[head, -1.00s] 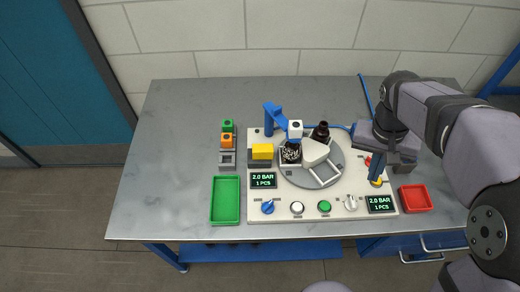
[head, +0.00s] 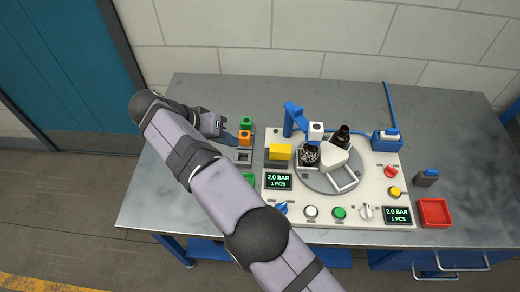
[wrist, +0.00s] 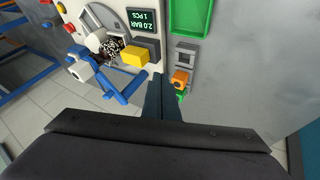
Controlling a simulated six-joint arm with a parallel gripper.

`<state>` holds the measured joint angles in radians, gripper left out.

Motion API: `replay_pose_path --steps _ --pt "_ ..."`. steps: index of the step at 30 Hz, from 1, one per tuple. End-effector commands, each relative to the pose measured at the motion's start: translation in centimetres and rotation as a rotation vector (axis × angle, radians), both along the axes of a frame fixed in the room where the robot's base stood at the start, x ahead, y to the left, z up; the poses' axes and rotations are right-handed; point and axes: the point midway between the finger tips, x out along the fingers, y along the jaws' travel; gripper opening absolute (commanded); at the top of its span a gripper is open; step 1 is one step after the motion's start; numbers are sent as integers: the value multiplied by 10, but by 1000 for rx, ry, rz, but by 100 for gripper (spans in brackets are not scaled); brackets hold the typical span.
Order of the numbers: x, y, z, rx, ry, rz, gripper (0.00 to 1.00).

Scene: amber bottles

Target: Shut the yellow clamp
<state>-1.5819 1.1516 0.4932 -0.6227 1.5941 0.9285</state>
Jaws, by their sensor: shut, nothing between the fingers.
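The yellow clamp (head: 280,152) is a yellow block on a dark grey base at the left edge of the white panel. It also shows in the wrist view (wrist: 134,55), left of my fingers. I cannot tell its open or shut position for certain. My gripper (head: 230,140) is at the left of the panel, close to the orange and green blocks and apart from the clamp. Its fingers show shut and empty in the wrist view (wrist: 163,84).
A round turntable (head: 318,183) holds a dark bottle (head: 307,158) and a white piece. A blue post (head: 292,118) rises behind. My arm covers most of the green tray (head: 249,178).

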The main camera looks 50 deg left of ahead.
Motion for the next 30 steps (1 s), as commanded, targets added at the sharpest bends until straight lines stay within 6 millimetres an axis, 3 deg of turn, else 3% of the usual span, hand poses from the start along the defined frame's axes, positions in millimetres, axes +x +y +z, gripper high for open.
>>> replay_pose_path --steps 6,17,30 --pt "-9 4 -2 8 -19 6 0" --pt "4 2 -17 5 -18 6 0" --pt "53 -4 -80 3 -17 5 0"
